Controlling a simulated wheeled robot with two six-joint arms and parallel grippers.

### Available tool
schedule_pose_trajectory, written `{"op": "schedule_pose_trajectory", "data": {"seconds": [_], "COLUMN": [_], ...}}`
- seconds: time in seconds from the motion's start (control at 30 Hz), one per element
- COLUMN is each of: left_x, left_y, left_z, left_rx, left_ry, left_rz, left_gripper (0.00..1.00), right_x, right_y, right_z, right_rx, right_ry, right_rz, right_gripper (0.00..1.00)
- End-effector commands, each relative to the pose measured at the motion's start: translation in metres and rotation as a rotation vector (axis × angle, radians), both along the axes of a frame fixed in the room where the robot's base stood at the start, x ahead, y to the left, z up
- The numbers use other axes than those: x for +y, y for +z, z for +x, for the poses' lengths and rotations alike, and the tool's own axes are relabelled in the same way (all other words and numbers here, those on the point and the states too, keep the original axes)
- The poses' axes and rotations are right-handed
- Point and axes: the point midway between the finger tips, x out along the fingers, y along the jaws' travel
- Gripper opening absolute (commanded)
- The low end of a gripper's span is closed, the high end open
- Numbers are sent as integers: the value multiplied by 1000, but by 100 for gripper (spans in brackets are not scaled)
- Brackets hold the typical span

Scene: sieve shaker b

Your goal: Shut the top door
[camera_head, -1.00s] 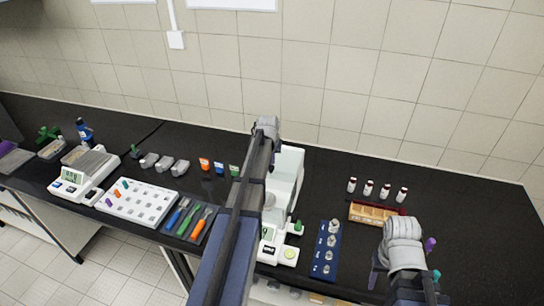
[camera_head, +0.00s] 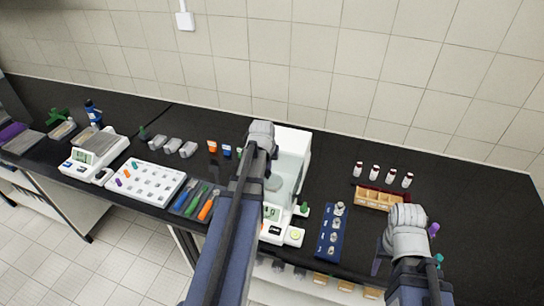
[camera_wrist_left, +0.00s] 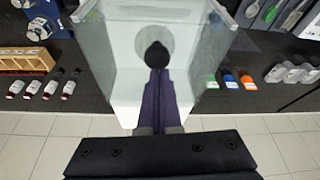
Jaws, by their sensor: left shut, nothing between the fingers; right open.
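The white balance with a clear glass chamber (camera_head: 293,160) stands mid-bench, with its round pan inside. In the left wrist view I look down into the chamber (camera_wrist_left: 105,50); its pale pan lies below. The top door's clear panel cannot be told apart from the other glass. My left gripper (camera_wrist_left: 157,68) is shut and empty over the chamber, pointing from its white rear part toward the front. A dark round knob (camera_wrist_left: 156,54) shows at its fingertips; touching or apart, I cannot tell. In the head view my arm hides these fingers. My right gripper (camera_head: 378,260) is open, right of the balance.
A blue weight rack (camera_head: 329,235) and a wooden box (camera_head: 378,199) stand right of the balance, with several red-capped vials (camera_head: 374,171) behind. Left are colored tools (camera_head: 197,201), a white tray (camera_head: 145,184) and another scale (camera_head: 95,152). The tiled wall is behind.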

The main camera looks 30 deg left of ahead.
Motion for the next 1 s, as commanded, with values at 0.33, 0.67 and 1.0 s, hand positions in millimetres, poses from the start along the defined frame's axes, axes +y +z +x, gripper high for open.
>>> {"op": "schedule_pose_trajectory", "data": {"seconds": [0.33,0.67,1.0], "left_x": [-1,3,5], "left_y": [0,2,34], "left_z": [-5,11,27], "left_rx": [5,5,8], "left_ry": [0,-1,-2], "left_rz": [-2,-2,-1], "left_gripper": [0,0,0], "right_x": [0,0,0], "right_y": [0,2,35], "right_z": [0,0,0], "right_rx": [0,0,1], "right_ry": [0,0,2], "right_rz": [0,0,0], "right_gripper": [50,50,50]}}
